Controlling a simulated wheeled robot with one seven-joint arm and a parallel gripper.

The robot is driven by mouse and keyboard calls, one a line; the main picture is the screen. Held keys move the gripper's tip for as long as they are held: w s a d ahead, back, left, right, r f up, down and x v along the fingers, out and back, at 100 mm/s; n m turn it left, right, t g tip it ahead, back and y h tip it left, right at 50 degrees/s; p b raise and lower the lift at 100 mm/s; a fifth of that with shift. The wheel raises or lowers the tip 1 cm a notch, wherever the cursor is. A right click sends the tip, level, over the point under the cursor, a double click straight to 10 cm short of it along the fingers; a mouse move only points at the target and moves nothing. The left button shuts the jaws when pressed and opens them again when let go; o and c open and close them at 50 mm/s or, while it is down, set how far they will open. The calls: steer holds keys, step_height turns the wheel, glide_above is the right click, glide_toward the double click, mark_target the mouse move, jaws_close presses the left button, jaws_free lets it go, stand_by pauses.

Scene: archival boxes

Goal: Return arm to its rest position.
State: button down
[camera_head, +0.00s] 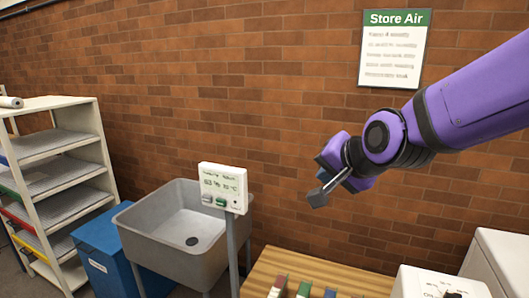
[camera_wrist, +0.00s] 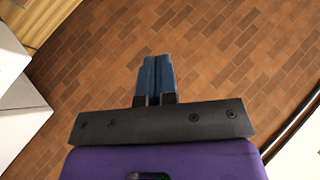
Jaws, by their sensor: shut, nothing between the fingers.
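My purple arm (camera_head: 475,95) reaches in from the right edge in the head view, raised in front of the brick wall. My gripper (camera_head: 318,198) is at its end, pointing down and to the left, above the wooden surface. In the wrist view my gripper (camera_wrist: 155,62) shows its two blue-grey fingers pressed together with nothing between them. Only brick shows beyond the fingertips there. The gripper appears to touch nothing.
A grey sink (camera_head: 185,228) and a white display panel (camera_head: 223,188) stand left of the gripper. A slatted wooden surface (camera_head: 262,278) with small coloured items and a white box (camera_head: 438,284) lies below. Shelves (camera_head: 60,150) and a blue bin (camera_head: 105,262) are at left. A sign (camera_head: 394,50) hangs on the wall.

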steer(key=s+d+r+n+g+h, duration=0.1)
steer(key=s+d+n+g+h, duration=0.1)
steer(key=s+d, duration=0.7)
steer(key=s+d+r+n+g+h, duration=0.1)
steer(key=s+d+n, duration=0.3)
steer(key=s+d, duration=0.5)
steer(key=shift+s+r+g+h, duration=0.3)
steer(key=shift+s+g+h, duration=0.15)
steer(key=shift+g, duration=0.25)
steer(key=shift+w, duration=0.1)
